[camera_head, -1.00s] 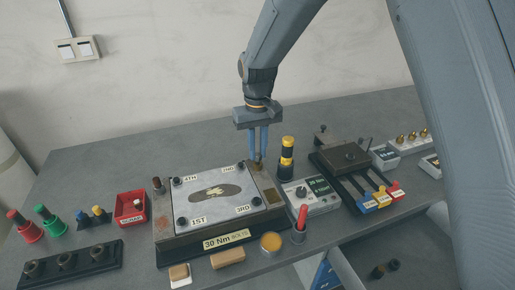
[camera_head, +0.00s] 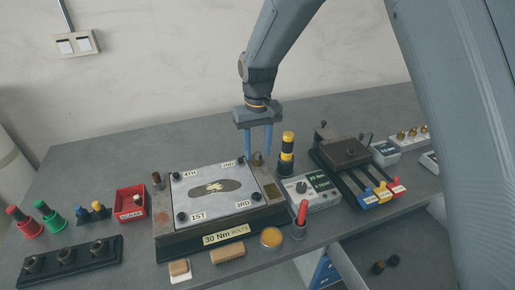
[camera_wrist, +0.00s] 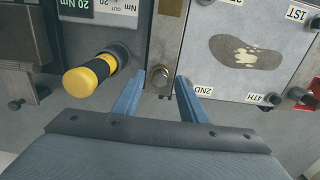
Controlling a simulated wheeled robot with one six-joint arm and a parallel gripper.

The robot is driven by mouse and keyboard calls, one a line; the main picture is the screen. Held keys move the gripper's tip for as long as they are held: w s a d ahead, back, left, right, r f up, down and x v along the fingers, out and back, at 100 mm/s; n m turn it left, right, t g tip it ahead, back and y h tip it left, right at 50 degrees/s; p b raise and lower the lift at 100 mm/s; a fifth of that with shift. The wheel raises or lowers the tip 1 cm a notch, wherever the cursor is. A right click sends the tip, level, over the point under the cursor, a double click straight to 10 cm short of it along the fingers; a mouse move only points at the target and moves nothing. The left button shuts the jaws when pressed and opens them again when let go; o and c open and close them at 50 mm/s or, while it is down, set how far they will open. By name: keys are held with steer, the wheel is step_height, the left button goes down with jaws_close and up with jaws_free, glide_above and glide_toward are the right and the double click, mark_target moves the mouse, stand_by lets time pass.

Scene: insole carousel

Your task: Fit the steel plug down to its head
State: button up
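The steel plug (camera_wrist: 161,75) shows in the wrist view as a small round metal head at the end of a narrow metal strip. It also shows in the head view (camera_head: 258,158) at the back right corner of the plate fixture (camera_head: 226,232). My gripper (camera_head: 257,153) is open above that corner. In the wrist view my gripper's fingertips (camera_wrist: 159,77) stand on either side of the plug, with a gap on both sides. How far the plug sits down in its hole cannot be told.
A yellow-and-black-handled tool (camera_head: 287,155) stands close to the right of my fingers. The torque meter box (camera_head: 316,199) and a dark clamp block (camera_head: 345,152) lie further right. A red bin (camera_head: 130,202) stands left. The bench behind the fixture is clear.

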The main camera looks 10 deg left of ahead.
mark_target(257, 153)
step_height(257, 153, up, 8)
steer(key=shift+f+b, duration=0.1)
steer(key=shift+b, duration=1.15)
